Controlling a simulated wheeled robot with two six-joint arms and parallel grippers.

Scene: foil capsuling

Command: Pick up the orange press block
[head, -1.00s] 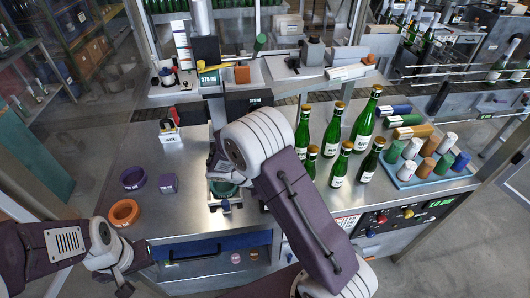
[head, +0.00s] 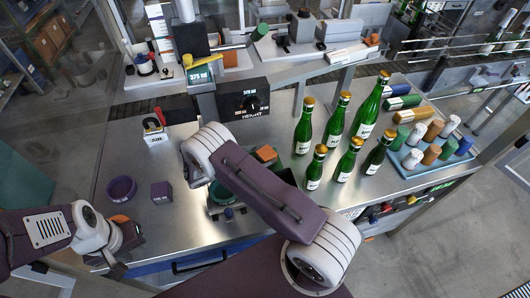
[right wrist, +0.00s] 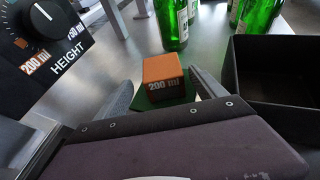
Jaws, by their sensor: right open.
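The orange press block (right wrist: 163,76), marked 200 ml, sits on a green pad (right wrist: 160,101) on the steel table in the right wrist view. It also shows in the head view (head: 265,154), just beyond my right arm. My right gripper (right wrist: 160,84) is open, with one finger on each side of the block, which lies ahead between them. I cannot tell whether the fingers touch it. In the head view my right arm hides the right gripper. My left gripper (head: 117,268) is near the table's front left edge; its jaws are unclear.
A black box (right wrist: 290,52) stands close right of the block, and the height knob panel (right wrist: 40,30) is at left. Several green bottles (head: 335,125) stand beyond. A purple ring (head: 122,189) and purple block (head: 161,192) lie at left.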

